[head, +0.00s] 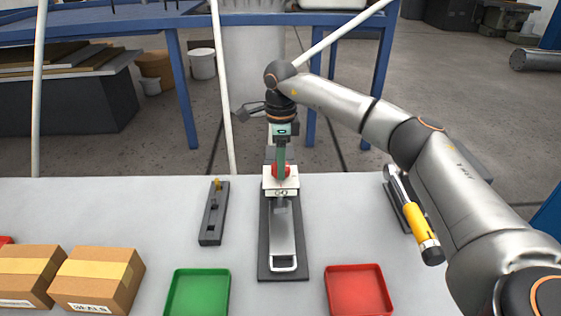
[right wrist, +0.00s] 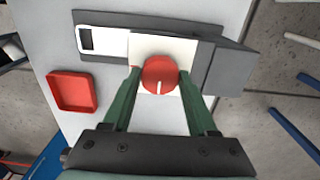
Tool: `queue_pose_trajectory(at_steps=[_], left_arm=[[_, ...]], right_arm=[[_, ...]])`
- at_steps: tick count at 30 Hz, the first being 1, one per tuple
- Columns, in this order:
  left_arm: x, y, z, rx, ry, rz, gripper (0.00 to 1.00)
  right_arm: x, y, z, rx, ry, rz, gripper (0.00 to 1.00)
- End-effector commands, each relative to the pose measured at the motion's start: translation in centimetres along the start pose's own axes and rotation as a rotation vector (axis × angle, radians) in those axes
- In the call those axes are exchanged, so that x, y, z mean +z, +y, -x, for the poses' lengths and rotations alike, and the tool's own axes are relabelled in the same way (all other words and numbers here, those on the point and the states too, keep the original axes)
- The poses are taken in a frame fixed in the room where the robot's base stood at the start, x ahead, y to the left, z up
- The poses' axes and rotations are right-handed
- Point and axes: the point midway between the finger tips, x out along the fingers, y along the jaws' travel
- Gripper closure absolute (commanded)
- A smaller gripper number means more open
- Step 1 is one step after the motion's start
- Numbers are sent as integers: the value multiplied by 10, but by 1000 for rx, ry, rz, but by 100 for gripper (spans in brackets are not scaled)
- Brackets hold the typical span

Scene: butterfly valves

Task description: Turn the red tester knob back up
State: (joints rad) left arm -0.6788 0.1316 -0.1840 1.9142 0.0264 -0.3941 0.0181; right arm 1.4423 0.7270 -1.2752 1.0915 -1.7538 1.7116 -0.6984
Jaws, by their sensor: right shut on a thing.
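The red tester knob (head: 281,171) sits on the white block of the tester, at the back of its dark base plate (head: 265,262). In the right wrist view the round red knob (right wrist: 160,74) shows a pale pointer line toward the bottom of the picture. My right gripper (head: 281,163) comes down over the knob from behind and above. In the right wrist view its two green fingers (right wrist: 160,82) are on both sides of the knob, shut on it. My left gripper is not in view.
A green tray (head: 198,312) and a red tray (head: 384,291) stand at the front. Cardboard boxes (head: 97,278) are at the left. A dark holder (head: 209,236) lies left of the tester. A yellow-handled tool (head: 418,222) lies at the right, close to my right arm.

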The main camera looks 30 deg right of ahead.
Motion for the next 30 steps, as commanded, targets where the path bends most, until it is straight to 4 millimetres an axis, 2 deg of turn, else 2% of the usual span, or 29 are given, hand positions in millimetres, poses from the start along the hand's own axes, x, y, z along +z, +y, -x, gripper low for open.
queue_pose_trajectory(at_steps=[2, 3, 10, 20, 23, 30], left_arm=[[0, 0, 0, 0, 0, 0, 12], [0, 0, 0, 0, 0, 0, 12], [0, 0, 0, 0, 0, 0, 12], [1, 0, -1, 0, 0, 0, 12], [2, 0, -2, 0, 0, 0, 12], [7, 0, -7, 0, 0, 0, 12]], right_arm=[[0, 0, 1, -3, -1, 4, 97], [0, 0, 1, -3, -1, 4, 38], [0, 0, 1, -2, 0, 1, 12], [0, 0, 4, -2, -2, 0, 12], [1, -1, 16, -3, -3, 0, 12], [1, -1, 68, -6, -4, -1, 12]])
